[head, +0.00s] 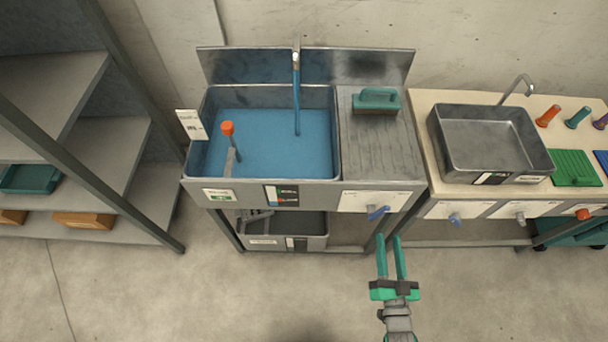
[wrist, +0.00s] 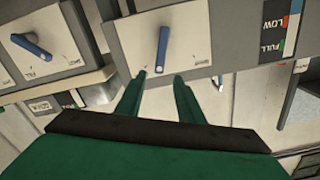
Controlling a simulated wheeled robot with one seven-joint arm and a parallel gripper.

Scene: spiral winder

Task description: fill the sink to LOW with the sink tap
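The large metal sink (head: 332,140) holds blue water (head: 262,150) across its basin. A blue stream (head: 297,105) runs from the spout (head: 296,60) into it. The sink tap's blue lever (head: 378,212) is on a white plate at the sink's front right; in the wrist view the lever (wrist: 162,48) stands nearly upright in the picture. A level gauge (head: 282,195) is on the sink front; its LOW and FULL labels show in the wrist view (wrist: 270,35), but the level reading is unclear. My gripper (head: 391,240) is open and empty, just short of the lever, not touching it.
An orange-topped pipe (head: 228,130) stands in the sink. A teal-handled block (head: 376,100) lies on the drainboard. A second, smaller sink (head: 490,140) with its own blue lever (head: 455,219) is to the right. Shelves stand left. The floor in front is clear.

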